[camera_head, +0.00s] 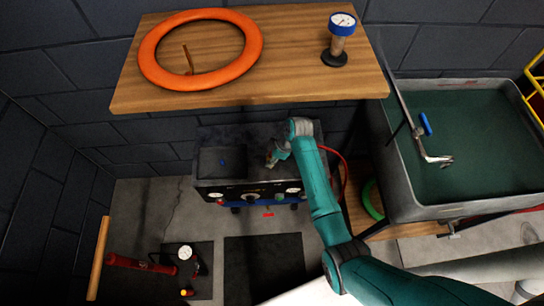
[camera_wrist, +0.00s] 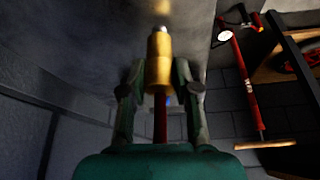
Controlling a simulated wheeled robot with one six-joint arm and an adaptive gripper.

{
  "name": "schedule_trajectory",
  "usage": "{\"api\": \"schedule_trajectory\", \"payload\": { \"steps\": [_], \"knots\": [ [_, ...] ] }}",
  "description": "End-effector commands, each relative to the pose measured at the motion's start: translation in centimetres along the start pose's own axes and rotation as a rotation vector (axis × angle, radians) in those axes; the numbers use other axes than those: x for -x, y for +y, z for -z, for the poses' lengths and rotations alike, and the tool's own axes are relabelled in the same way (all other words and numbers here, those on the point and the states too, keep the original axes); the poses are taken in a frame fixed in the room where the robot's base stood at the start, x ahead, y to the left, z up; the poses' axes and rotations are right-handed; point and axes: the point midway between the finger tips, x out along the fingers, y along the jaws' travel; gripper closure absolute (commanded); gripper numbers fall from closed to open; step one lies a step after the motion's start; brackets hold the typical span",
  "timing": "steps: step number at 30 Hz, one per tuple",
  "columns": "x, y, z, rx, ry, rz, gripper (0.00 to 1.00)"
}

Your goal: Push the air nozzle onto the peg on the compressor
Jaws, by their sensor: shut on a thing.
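My gripper (camera_wrist: 158,78) is shut on the brass air nozzle (camera_wrist: 159,50), with one green finger on each side. A dark red hose end (camera_wrist: 160,120) runs back from the nozzle between the fingers. A small silver piece (camera_wrist: 163,29) shows at the nozzle's far end, close to a grey surface. I cannot tell whether it is the peg or the nozzle's own tip. In the head view, my gripper (camera_head: 272,158) is over the top of the dark compressor (camera_head: 250,195), and the nozzle is small and partly hidden there. The peg cannot be made out in the head view.
A grey-green sink (camera_head: 470,140) stands at right. A red hose (camera_head: 345,170) curves beside my arm. A red pump (camera_head: 140,264) is at lower left.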

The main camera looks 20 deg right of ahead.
Motion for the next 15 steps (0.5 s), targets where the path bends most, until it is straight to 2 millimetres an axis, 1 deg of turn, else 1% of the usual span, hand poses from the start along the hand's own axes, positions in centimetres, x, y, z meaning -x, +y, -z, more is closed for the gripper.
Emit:
{"api": "schedule_trajectory", "payload": {
  "steps": [13, 14, 15],
  "knots": [
    [-0.7, 0.03, -0.27, 0.0, 0.0, -0.001, 1.0],
    [-0.72, 0.04, -0.28, 0.0, 0.001, -0.001, 0.67],
    [-0.7, 0.04, -0.27, 0.0, 0.001, -0.001, 0.57]
  ]
}}
